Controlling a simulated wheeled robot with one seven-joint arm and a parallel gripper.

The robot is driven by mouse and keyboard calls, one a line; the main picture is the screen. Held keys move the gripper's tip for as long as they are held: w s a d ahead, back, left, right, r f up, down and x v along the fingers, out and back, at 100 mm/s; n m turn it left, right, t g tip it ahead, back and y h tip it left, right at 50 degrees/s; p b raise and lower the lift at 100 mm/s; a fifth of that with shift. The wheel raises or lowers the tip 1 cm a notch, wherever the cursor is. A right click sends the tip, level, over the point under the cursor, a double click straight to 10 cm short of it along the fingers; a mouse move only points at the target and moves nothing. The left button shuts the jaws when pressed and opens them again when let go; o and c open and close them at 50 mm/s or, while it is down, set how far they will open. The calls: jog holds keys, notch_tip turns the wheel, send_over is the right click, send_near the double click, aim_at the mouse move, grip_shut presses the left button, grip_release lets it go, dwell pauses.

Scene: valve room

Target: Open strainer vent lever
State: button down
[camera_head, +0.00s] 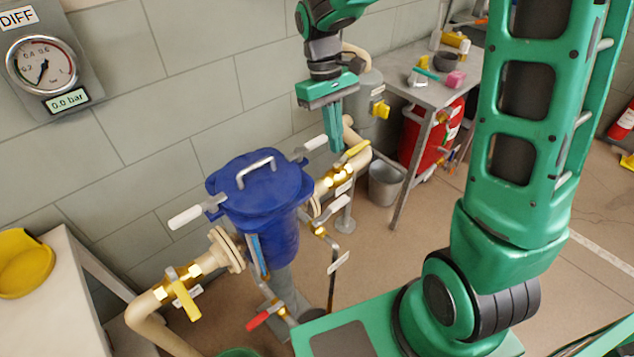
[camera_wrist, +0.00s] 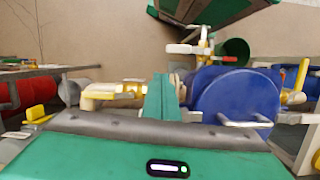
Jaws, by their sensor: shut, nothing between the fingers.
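The blue strainer (camera_head: 262,205) stands by the wall with a grey handle on its lid; it also shows in the wrist view (camera_wrist: 238,100). A white-handled lever (camera_head: 330,208) sits on a small brass valve at its right side, below the lid. White grips stick out at the lid's left (camera_head: 185,217) and right (camera_head: 314,146). No label tells me which is the vent lever. My gripper (camera_head: 334,149) is shut and empty, pointing down just right of the right grip, above the yellow-handled pipe valve (camera_head: 345,163). Contact cannot be told. Its fingers also show in the wrist view (camera_wrist: 162,98).
A red lever (camera_head: 262,318) sits low on the strainer. Another yellow-handled valve (camera_head: 184,298) is on the left pipe. A grey bucket (camera_head: 385,183) and a metal table (camera_head: 440,90) stand at right. A gauge (camera_head: 42,65) hangs on the wall at left.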

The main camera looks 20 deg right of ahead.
aim_at(331, 210)
jog(key=shift+n, duration=0.6)
jog(key=shift+w+a+f, duration=0.2)
jog(key=shift+w+a, duration=0.15)
jog(key=shift+a, duration=0.35)
jog(key=shift+w+a+f, duration=0.15)
jog(key=shift+w+a, duration=0.2)
jog(key=shift+a, duration=0.4)
jog(key=shift+w+a+f, duration=0.2)
jog(key=shift+w+a, duration=0.15)
jog(key=shift+a, duration=0.35)
jog(key=shift+f, duration=0.1)
jog(key=s+d+f, duration=0.2)
jog(key=s+f, duration=0.4)
jog(key=f, duration=0.3)
jog(key=shift+f, duration=0.25)
jog(key=shift+d, duration=0.1)
